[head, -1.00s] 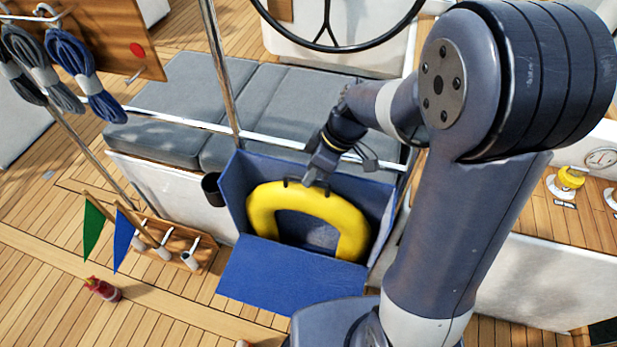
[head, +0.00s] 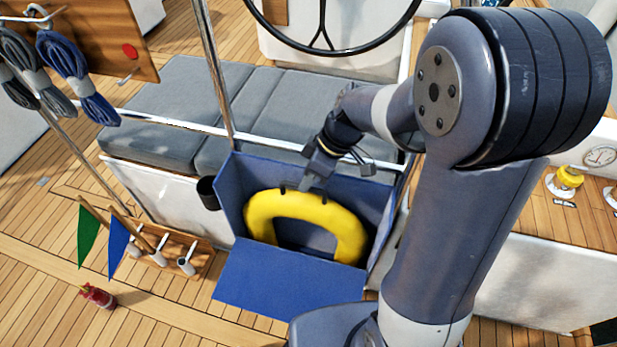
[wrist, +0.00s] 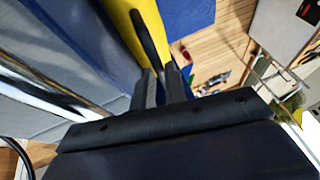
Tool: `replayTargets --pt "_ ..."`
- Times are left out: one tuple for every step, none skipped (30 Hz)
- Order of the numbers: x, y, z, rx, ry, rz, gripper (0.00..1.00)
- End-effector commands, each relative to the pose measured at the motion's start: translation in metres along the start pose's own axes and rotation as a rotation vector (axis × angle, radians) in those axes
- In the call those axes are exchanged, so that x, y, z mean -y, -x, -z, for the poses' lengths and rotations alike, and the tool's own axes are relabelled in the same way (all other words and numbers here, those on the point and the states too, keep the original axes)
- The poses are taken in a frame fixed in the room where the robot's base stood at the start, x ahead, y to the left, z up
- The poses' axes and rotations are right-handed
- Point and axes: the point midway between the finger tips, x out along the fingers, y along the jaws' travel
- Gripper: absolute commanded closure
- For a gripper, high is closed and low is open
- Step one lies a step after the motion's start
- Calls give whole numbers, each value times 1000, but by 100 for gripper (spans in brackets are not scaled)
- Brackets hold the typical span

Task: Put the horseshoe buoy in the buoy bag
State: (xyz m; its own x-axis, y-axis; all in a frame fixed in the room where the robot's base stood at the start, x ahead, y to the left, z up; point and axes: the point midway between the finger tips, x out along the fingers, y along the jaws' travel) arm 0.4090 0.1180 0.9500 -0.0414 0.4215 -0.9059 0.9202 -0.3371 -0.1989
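The yellow horseshoe buoy (head: 347,222) is upright inside the open blue buoy bag (head: 232,190), with its curve at the top and its two ends down. Its lower ends are at the bag's floor or front edge; I cannot tell if they touch bottom. My gripper (head: 311,184) is at the top of the buoy. In the wrist view, my gripper (wrist: 162,72) has its two fingers close together around the buoy's black handle (wrist: 150,36), with the yellow buoy (wrist: 122,20) just beyond. The fingers hide part of the handle.
The bag's front flap (head: 285,283) lies folded down. Grey cushions (head: 245,95) and a steel rail are behind the bag. A dark cup holder (head: 208,192) is at its left. A wooden rack (head: 196,262) with flags stands left. Deck at lower left is mostly clear.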

Motion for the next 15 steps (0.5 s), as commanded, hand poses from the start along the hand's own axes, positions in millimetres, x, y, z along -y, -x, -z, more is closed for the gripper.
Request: replayTargets --pt "0 0 0 0 0 0 83" --pt "0 0 0 0 0 0 81" --pt "0 0 0 0 0 0 77" --pt "0 0 0 0 0 0 75" --pt "0 0 0 0 0 0 72" --pt "0 0 0 0 0 0 69" --pt "0 0 0 0 0 0 68" --pt "0 0 0 0 0 0 68" --pt "0 0 0 0 0 0 68" --pt "0 0 0 0 0 0 68" --pt "0 0 0 0 0 0 68" --pt "0 0 0 0 0 0 68" --pt "0 0 0 0 0 0 68" --pt "0 1 0 0 0 0 68" --pt "0 2 1 0 0 0 68"
